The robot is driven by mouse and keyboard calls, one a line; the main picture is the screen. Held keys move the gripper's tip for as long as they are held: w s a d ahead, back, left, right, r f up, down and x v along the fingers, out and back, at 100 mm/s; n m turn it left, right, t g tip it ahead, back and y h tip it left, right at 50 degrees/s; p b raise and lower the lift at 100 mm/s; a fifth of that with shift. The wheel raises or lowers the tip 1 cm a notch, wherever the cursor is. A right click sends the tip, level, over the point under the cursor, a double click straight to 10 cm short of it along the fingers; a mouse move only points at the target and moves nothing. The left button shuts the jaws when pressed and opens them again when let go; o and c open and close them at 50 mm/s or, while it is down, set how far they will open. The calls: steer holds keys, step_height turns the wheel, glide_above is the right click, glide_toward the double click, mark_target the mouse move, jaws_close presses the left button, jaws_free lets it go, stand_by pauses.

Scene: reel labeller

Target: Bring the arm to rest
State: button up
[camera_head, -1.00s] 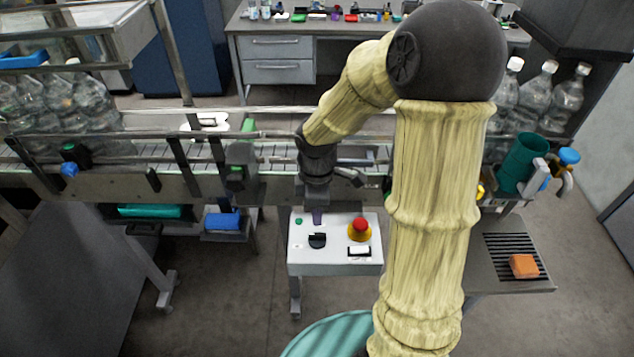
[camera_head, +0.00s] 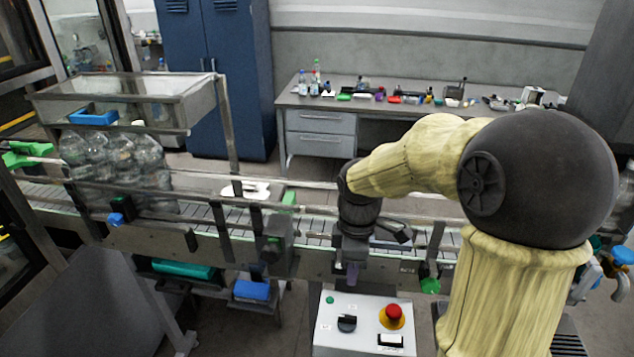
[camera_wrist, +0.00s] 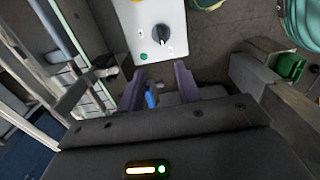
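My arm reaches across the head view from the lower right, with a pale yellow ribbed cover and a dark round joint. My gripper (camera_head: 352,273) points down just behind the white control box (camera_head: 340,341) in that view, in front of the conveyor. In the wrist view my gripper (camera_wrist: 160,70) shows two purple fingers set apart, with nothing between their tips. The control box also shows in the wrist view (camera_wrist: 143,25), ahead of the fingers. It carries a black rotary knob (camera_head: 347,323), a red mushroom button (camera_head: 394,312) and a green button.
The conveyor (camera_head: 318,226) runs across behind the box, with clear bottles (camera_head: 118,165) at its left. A hopper (camera_head: 125,98) stands over them. Blue (camera_head: 252,290) and teal bins sit below the conveyor. A desk (camera_head: 320,103) with small items stands behind.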

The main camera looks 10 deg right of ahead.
steer(key=s+f+m+t+b, duration=0.1)
steer(key=s+f+m, duration=0.5)
steer(key=m, duration=0.8)
steer(key=shift+s+m+t+b, duration=0.3)
steer(key=shift+s+t, duration=0.5)
steer(key=shift+s, duration=0.3)
steer(key=shift+s+f, duration=0.1)
